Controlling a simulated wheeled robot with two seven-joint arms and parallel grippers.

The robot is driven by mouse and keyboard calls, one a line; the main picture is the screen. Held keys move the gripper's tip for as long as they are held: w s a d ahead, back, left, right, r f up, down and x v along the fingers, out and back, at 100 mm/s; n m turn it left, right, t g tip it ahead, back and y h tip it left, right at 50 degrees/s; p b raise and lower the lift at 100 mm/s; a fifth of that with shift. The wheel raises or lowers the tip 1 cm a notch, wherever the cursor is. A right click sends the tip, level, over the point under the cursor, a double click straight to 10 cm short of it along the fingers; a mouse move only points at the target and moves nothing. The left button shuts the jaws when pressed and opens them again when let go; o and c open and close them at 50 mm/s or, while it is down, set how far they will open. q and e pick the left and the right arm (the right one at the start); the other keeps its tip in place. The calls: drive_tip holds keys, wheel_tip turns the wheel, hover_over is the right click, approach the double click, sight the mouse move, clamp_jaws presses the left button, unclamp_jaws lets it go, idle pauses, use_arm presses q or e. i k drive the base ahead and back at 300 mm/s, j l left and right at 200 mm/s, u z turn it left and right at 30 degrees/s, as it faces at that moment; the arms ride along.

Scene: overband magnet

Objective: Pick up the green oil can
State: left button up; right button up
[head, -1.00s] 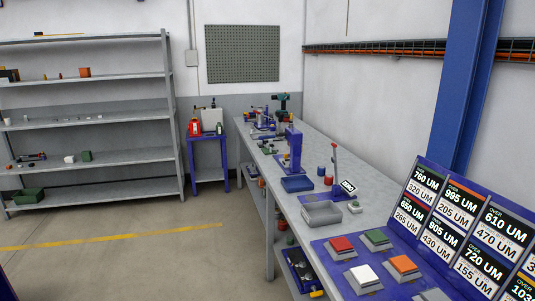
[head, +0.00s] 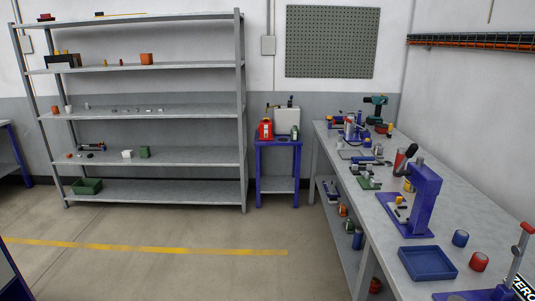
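A small green item (head: 295,132), which looks like the green oil can, stands on the small blue side table (head: 279,143) between the shelf and the long bench. It is small in the head view, so its exact shape is hard to tell. A red can (head: 266,130) stands to its left, and a pale square container (head: 286,120) is just behind it. Neither of my grippers shows in the head view.
A tall grey shelf (head: 145,166) with small items stands left of the side table. A long grey bench (head: 375,220) with tools, a blue tray (head: 427,263) and a blue press stand (head: 421,200) runs along the right. The floor (head: 200,272) in front is clear.

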sight(294, 132)
drive_tip(key=i, duration=2.3)
